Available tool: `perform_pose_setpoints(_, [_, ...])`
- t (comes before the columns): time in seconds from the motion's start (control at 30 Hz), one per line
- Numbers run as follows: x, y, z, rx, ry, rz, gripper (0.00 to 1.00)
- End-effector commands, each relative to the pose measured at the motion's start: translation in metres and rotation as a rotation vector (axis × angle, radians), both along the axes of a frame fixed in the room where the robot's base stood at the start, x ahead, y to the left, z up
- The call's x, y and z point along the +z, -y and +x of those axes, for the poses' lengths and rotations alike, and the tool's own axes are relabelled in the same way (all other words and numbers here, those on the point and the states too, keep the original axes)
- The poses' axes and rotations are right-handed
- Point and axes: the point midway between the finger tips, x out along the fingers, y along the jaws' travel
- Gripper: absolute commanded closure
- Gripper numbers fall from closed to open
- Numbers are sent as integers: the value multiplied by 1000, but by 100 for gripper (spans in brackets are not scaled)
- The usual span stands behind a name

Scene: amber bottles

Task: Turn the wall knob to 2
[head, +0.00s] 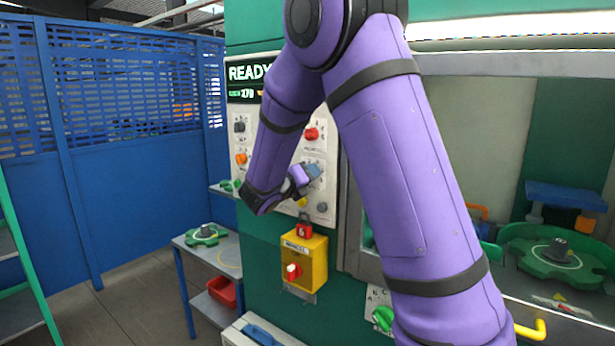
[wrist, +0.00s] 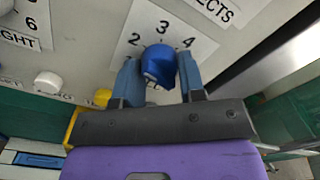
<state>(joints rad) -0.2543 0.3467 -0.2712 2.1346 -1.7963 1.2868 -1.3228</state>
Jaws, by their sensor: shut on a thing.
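A blue wall knob (wrist: 158,62) sits on a white dial plate (wrist: 208,46) in the wrist view, with the numbers 2, 3 and 4 around its upper side. I cannot tell for sure which number it points to. My gripper (wrist: 159,73) is shut on the knob, with one blue-grey finger on each side of it. In the head view my gripper (head: 306,175) is against the control panel (head: 262,120), and the fingers and arm hide most of the knob there.
A red knob (head: 311,133) and an orange knob (head: 241,158) are on the same panel. A yellow switch box (head: 314,262) with a red padlock (head: 304,229) is below. A small table (head: 221,257) stands at the lower left. Blue fencing (head: 120,190) closes the left side.

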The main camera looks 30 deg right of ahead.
Motion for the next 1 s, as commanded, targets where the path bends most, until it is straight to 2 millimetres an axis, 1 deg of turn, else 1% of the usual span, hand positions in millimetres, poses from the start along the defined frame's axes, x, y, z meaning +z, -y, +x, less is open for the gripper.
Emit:
perform_pose_setpoints(0.03, [0,-1,1,3,1,0,87])
perform_pose_setpoints(0.07, [0,-1,1,3,1,0,61])
perform_pose_setpoints(0.1, [0,-1,1,3,1,0,52])
perform_pose_setpoints(0.17, [0,-1,1,3,1,0,38])
perform_pose_setpoints(0.43, [0,-1,0,1,1,0,38])
perform_pose_setpoints(0.57, [0,-8,-2,3,1,0,38])
perform_pose_setpoints(0.67, [0,-21,-6,4,2,2,38])
perform_pose_setpoints(0.9, [0,-64,-22,5,1,1,38])
perform_pose_setpoints(1.0, [0,-79,-28,4,1,1,38])
